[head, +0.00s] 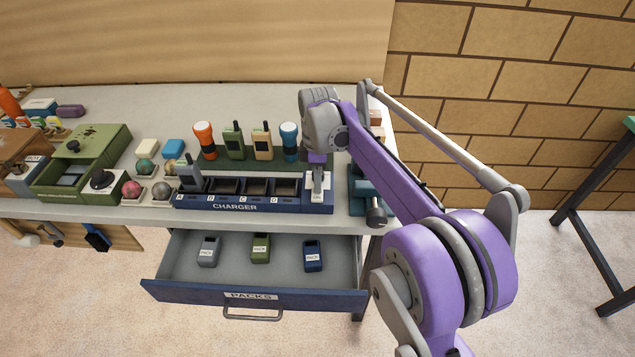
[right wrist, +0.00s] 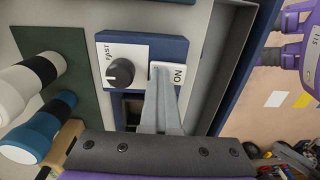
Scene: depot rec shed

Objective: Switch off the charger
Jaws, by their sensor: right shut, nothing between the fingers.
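The blue charger (head: 234,207) stands along the front of the bench. A grey radio (head: 189,173) stands in its leftmost slot; the other slots look empty. My right gripper (head: 317,194) is over the charger's right end, pointing down, shut and empty. In the right wrist view the shut fingertips (right wrist: 161,80) are at the white switch (right wrist: 179,73) marked ON and cover part of it. I cannot tell whether they touch it or which way it is tipped. A black knob (right wrist: 120,72) marked FAST is beside the switch. My left gripper is not in view.
Radios and round-topped items stand on a green strip (head: 318,163) behind the charger. A teal tool (head: 364,190) is just right of it. An open drawer (head: 183,250) with several packs juts out below. A green box (head: 112,140) is at the left.

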